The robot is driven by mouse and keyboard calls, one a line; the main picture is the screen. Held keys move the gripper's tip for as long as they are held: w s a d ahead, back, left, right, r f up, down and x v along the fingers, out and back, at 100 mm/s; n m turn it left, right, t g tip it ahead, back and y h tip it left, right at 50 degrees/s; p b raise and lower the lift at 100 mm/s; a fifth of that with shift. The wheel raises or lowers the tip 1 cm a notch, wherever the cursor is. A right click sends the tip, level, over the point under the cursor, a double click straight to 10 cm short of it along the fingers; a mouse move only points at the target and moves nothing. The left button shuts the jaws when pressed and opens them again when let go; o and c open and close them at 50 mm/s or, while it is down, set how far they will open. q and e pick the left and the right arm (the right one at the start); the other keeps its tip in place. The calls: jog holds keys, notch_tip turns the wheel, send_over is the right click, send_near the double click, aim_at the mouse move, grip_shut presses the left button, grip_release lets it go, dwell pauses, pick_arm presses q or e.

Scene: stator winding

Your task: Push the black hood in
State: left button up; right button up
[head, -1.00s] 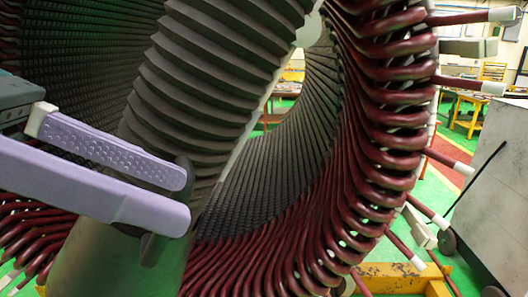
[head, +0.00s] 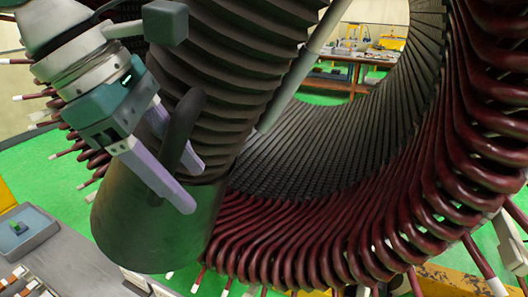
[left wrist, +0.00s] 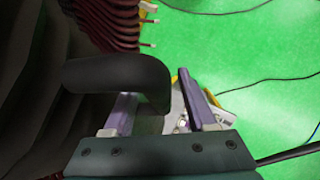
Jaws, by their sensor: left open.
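The black hood (head: 155,232) is a dark, rounded cylinder at the lower end of the grey ribbed shaft (head: 240,75), inside the stator's opening. A thick, curved dark handle (head: 182,125) stands out from it. My left gripper (head: 193,188) is open, with one lilac finger on either side of the handle. In the left wrist view the handle (left wrist: 112,73) reaches across between the gripper's fingers (left wrist: 155,84). I cannot tell whether either finger touches it. My right gripper is not in view.
The stator's ring of dark red coils (head: 330,245) curves below and right of the hood. A grey table (head: 75,270) with a blue-grey tray (head: 42,226) stands at lower left. Green floor (head: 60,170) shows at left. A workbench (head: 350,62) is far behind.

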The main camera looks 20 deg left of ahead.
pick_arm(q)
jog(key=shift+w+d+f, duration=0.1)
jog(key=shift+d+f, duration=0.05)
jog(key=shift+f, duration=0.05)
grip_shut()
dwell(0.4)
dwell(1.0)
